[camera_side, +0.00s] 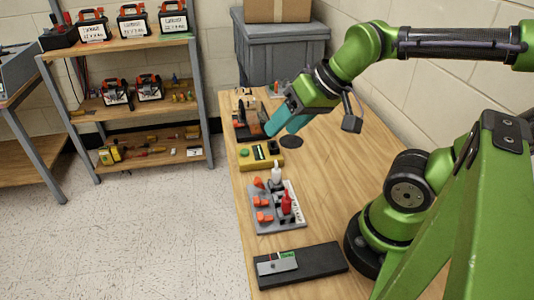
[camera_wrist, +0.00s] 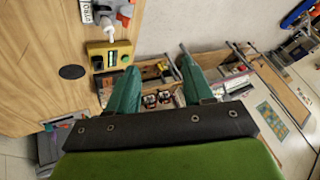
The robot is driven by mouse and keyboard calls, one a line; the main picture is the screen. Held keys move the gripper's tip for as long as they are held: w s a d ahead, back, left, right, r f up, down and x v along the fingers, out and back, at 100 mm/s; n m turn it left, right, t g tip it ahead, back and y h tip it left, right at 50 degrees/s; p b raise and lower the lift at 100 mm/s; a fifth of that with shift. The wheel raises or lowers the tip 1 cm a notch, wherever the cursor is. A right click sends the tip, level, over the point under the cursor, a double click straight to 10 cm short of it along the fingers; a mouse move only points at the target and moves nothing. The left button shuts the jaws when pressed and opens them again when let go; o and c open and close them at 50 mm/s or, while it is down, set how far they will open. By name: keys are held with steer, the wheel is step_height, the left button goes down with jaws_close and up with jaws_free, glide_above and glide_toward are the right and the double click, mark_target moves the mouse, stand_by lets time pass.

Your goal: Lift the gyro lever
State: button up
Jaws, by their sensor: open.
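A grey panel (camera_side: 262,222) lies on the wooden table with orange parts, a white-topped lever (camera_side: 277,173) and a red lever (camera_side: 286,204). The panel (camera_wrist: 87,12) is cut off at the top of the wrist view, where a label reading "GYRO" shows beside the white lever (camera_wrist: 108,28). I cannot tell for sure which lever the label belongs to. My gripper (camera_side: 282,130) is open and empty, with teal fingers above the table's far part, beyond the panel. In the wrist view my gripper (camera_wrist: 157,60) has its fingers wide apart with nothing between them.
A yellow box (camera_side: 262,158) with a green button stands between the panel and my gripper's area. A black base with a grey plate (camera_side: 277,263) lies at the near end. A dark disc (camera_side: 291,141) is on the table. The table's right middle (camera_side: 335,180) is clear.

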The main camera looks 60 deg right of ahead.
steer(key=w+f+n+g, duration=0.2)
steer(key=w+n+g, duration=0.1)
steer(key=w, duration=0.1)
steer(key=n+g+h, duration=0.2)
steer(key=n+g, duration=0.2)
steer(key=n, duration=0.6)
glide_above(258, 179)
steer(key=f, duration=0.1)
step_height(258, 179, down, 17)
steer(key=shift+d+r, duration=0.1)
steer(key=shift+r, duration=0.05)
